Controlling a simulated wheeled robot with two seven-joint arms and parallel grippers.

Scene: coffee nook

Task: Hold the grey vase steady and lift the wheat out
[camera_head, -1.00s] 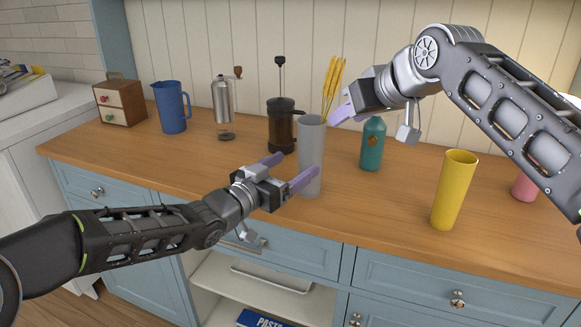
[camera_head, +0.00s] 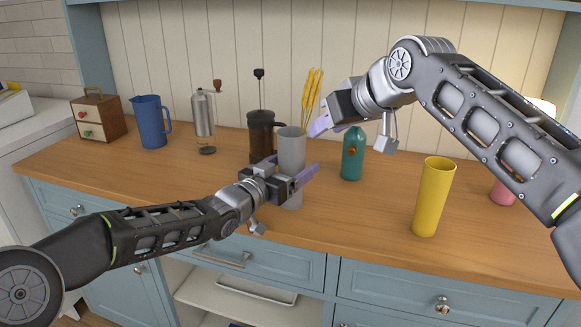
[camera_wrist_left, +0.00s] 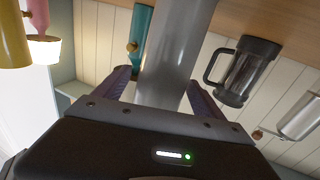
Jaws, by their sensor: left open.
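The tall grey vase (camera_head: 291,150) stands upright on the wooden counter. Yellow wheat stalks (camera_head: 311,92) rise from it and lean right; their lower ends are hidden inside. My left gripper (camera_head: 292,170) is open, with one purple finger on each side of the vase's middle. In the left wrist view the vase (camera_wrist_left: 172,45) runs between the two spread fingers (camera_wrist_left: 160,88), and I cannot tell whether they touch it. My right gripper (camera_head: 318,125) is just right of the vase's rim, beside the lower visible stalks. Its finger opening cannot be made out.
A dark French press (camera_head: 261,135) stands close behind left of the vase. A teal bottle (camera_head: 352,155) is to the right, and a yellow cup (camera_head: 433,198) is nearer the front edge. A grinder (camera_head: 203,120), blue pitcher (camera_head: 151,122) and small drawer box (camera_head: 97,117) stand left.

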